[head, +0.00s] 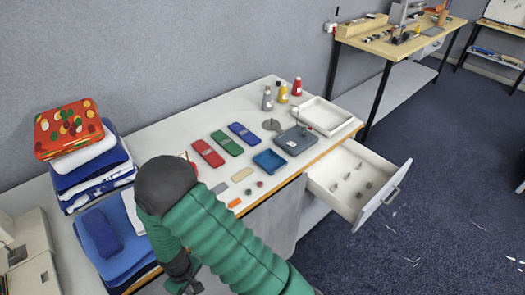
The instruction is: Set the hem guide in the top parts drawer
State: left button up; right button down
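The top parts drawer (381,207) is pulled open at the right end of the table, with several small grey-green parts on its white floor. I cannot tell for sure which thing is the hem guide. A small flat grey piece (220,187) lies near the table's front edge, and a dark grey piece (272,125) lies farther back. My green arm rises from the bottom, bends at a dark joint and covers part of the table. The dark end of this arm (187,282) is at the bottom edge, partly cut off; its fingers do not show clearly.
Red, green and blue flat cases (226,143), a blue tray (270,162), a grey box (295,140), a white tray (323,116) and thread cones (283,93) stand on the table (170,134). Folded cloths (85,160) are stacked at left. The space above the drawer is clear.

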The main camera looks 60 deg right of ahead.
aim_at(376, 178)
jog(key=k+l+z, duration=0.1)
jog(key=l, duration=0.5)
jog(key=k+l, duration=0.2)
jog(key=l, duration=0.4)
jog(key=k+l+z, duration=0.15)
jog(key=l, duration=0.5)
jog(key=k+l+z, duration=0.1)
jog(key=l, duration=0.5)
jog(key=k+l, duration=0.15)
jog(key=l, duration=0.5)
jog(key=k+l+z, duration=0.15)
jog(key=l, duration=0.5)
jog(key=i, duration=0.05)
